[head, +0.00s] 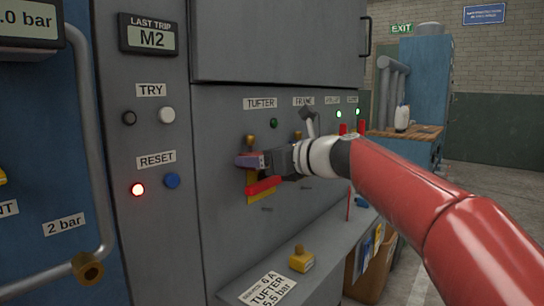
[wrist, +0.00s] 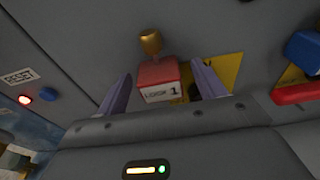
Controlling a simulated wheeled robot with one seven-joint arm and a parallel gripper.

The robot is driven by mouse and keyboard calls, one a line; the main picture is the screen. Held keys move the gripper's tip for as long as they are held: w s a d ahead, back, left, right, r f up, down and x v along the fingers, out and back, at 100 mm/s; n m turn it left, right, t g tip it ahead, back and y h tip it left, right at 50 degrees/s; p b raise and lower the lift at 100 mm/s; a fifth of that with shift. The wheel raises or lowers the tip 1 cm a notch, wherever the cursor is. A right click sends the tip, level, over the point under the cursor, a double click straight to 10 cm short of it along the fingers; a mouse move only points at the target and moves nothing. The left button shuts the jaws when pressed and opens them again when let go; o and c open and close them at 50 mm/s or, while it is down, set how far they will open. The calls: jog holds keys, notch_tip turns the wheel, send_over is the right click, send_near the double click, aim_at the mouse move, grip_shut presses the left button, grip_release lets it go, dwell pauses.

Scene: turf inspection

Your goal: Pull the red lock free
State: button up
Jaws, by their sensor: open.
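The red lock (wrist: 158,82), a block labelled LOCK 1, shows in the wrist view with a brass knob (wrist: 150,42) just above it. It sits at the panel beside a yellow plate (wrist: 222,72). My gripper (wrist: 163,76) is open, with one purple finger on each side of the lock. I cannot tell whether either finger touches it. In the head view my gripper (head: 248,161) is at the TUFTER station, below its brass knob (head: 249,142) and above a red handle (head: 264,186); there the gripper mostly hides the lock.
In the wrist view a blue block (wrist: 305,47) and another red handle (wrist: 306,93) lie to the right. In the head view a ledge (head: 330,246) below the panel carries a yellow block (head: 302,259) and a TUFTER card (head: 266,289). A pipe rail (head: 92,130) stands at left.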

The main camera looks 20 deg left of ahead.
jog(key=shift+a, duration=0.15)
jog(key=shift+c, duration=0.4)
jog(key=c, duration=1)
